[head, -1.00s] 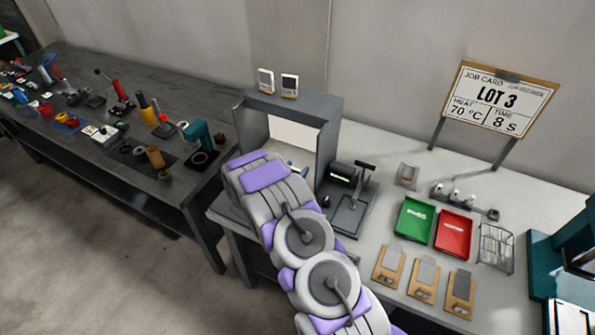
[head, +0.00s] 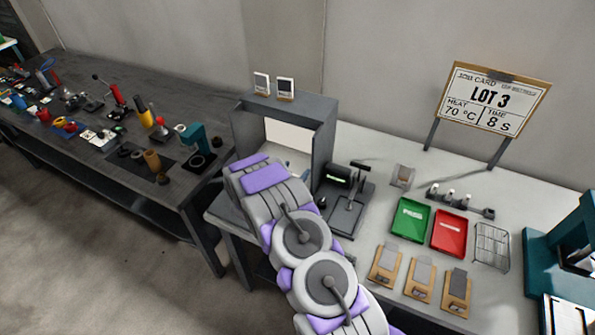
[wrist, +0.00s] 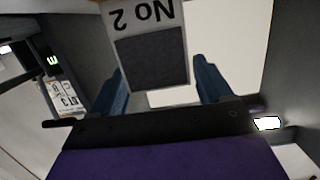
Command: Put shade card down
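A shade card (wrist: 153,56) marked "No 2", with a dark grey square, shows upside down in the wrist view. It lies between and beyond the two blue fingers of my gripper (wrist: 158,66). A narrow gap shows between the card and the right finger; contact at the left finger is unclear. The fingers are spread wide and look open. In the head view my arm reaches into the grey viewing booth (head: 325,128), and its own links hide the gripper and this card. Two similar cards, left (head: 262,82) and right (head: 285,87), stand on the booth's top.
Right of the booth are a small press device (head: 347,198), a green tray (head: 411,219), a red tray (head: 450,232), several wood-backed samples (head: 419,277) and a wire rack (head: 491,247). A job card board (head: 492,100) stands behind. A dark tool bench (head: 75,135) stands left.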

